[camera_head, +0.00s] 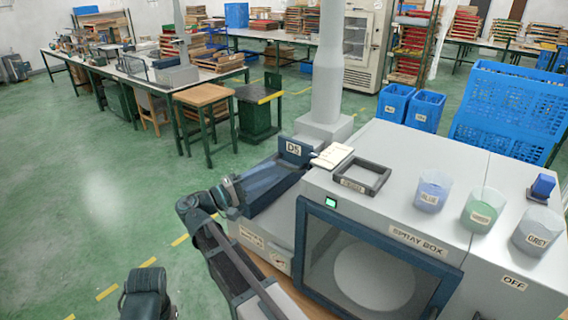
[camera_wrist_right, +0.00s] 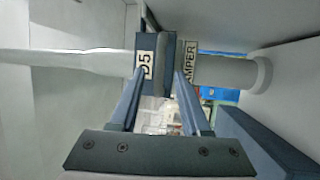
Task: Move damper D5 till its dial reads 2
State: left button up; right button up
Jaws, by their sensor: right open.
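The damper D5 is a dark blue block with a white D5 label (camera_head: 293,149), beside the foot of the grey duct. In the right wrist view its blue block (camera_wrist_right: 154,64) stands at the fingertips, with a plate lettered "...MPER" (camera_wrist_right: 188,62) to its right. A pale plate (camera_head: 332,155) sits right of D5 in the head view; its marks are too small to read, and I see no legible dial reading. My right gripper (camera_head: 284,168) is open, its fingers reaching to D5; it also shows in the right wrist view (camera_wrist_right: 162,82). I cannot tell whether they touch it. My left gripper is not in view.
The grey spray box (camera_head: 420,215) stands close to the right of my right arm. On it are a dark frame (camera_head: 362,177) and cups labelled blue (camera_head: 432,190), green (camera_head: 484,210) and grey (camera_head: 538,230). The duct (camera_head: 326,70) rises behind D5. Green floor lies open at left.

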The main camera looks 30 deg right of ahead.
aim_at(284, 166)
jog(key=shift+d+r+p, duration=0.2)
jog(key=shift+d+r, duration=0.05)
jog(key=shift+d, duration=1.1)
jog(key=shift+d+r+p, duration=0.15)
jog(key=shift+d+r, duration=0.1)
jog(key=shift+d, duration=1.05)
grip_shut()
